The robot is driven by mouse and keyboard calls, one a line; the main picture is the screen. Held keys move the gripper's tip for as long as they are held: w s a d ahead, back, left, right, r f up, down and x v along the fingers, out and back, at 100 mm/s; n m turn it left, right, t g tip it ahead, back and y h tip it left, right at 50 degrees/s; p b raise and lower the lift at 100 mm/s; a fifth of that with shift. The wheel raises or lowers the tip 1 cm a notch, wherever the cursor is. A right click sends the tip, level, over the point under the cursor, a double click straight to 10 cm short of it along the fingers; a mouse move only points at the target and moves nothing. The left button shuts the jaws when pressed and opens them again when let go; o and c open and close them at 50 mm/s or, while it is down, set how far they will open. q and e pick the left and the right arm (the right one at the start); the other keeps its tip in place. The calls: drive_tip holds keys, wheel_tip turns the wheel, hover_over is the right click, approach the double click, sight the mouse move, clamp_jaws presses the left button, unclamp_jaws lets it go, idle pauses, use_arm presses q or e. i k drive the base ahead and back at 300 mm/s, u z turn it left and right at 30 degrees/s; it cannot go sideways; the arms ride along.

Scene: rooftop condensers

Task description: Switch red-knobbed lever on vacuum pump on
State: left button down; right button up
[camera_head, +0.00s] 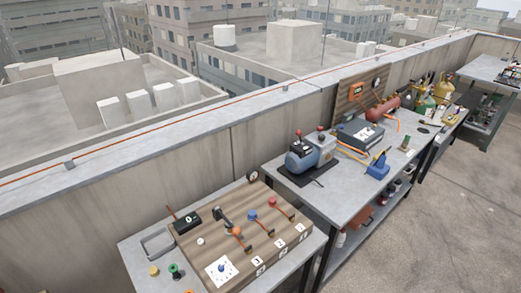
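A blue and grey machine (301,160), which looks like the vacuum pump, stands on a black mat on the middle workbench. A small red knob (298,133) shows at its top left. Another small reddish knob (320,130) shows on the grey box at its right. Both are too small to tell lever positions. Neither of my grippers is in view.
A near bench holds a wooden board (190,245) with several coloured knobs and a grey tray (157,242). Right of the pump are a grey box (360,134), blue holder (378,168) and red tank (382,108). Concrete floor (450,210) is open at right.

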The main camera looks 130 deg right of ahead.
sight(298, 132)
drive_tip(key=i, duration=0.3)
drive_tip(key=z, duration=5.4)
drive_tip(key=i, duration=0.9)
